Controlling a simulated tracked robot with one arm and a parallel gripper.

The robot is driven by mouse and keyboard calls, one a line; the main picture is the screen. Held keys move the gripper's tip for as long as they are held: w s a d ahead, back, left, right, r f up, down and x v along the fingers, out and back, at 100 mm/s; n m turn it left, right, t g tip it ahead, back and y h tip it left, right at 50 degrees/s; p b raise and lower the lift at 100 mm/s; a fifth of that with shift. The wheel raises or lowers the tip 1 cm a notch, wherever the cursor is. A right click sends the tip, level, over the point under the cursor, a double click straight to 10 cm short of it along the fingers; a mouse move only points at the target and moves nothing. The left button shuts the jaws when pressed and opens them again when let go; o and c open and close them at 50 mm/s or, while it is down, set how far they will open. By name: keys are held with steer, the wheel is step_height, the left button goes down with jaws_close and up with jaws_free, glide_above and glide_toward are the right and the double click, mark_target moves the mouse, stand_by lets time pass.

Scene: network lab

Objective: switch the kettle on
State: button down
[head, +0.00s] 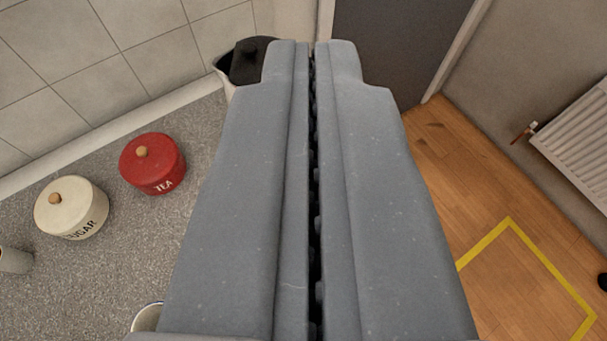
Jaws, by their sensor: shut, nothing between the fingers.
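The kettle (246,60) stands at the far end of the counter, near the tiled wall. My gripper (312,46) is shut and empty, and fills the middle of the head view. Its tips appear just right of the kettle; I cannot tell whether they touch it or how far apart they are in depth.
A red tea tin (153,165) and a cream sugar tin (71,208) stand on the speckled grey counter (120,265) at left. A round rim (147,316) shows at the bottom. At right are wooden floor (445,170), yellow floor tape (545,262) and a white radiator (580,140).

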steer(key=w+f+n+g+p, duration=0.15)
steer(key=w+f+p, duration=0.25)
steer(key=w+f, duration=0.5)
steer(key=w+f+g+p, duration=0.2)
steer(key=f+p, duration=0.1)
steer(key=f, duration=0.6)
steer(key=w+f+n+g+y+p, duration=0.1)
steer(key=w+f+g+p, duration=0.1)
steer(key=f, duration=0.7)
steer(key=w+f+g+y+p, duration=0.1)
steer(key=f+p, duration=0.3)
steer(key=f, duration=0.4)
steer(key=shift+w+f+n+g, duration=0.35)
steer(key=shift+w+f+g, duration=0.1)
steer(key=shift+w, duration=0.3)
steer(key=shift+a, duration=0.1)
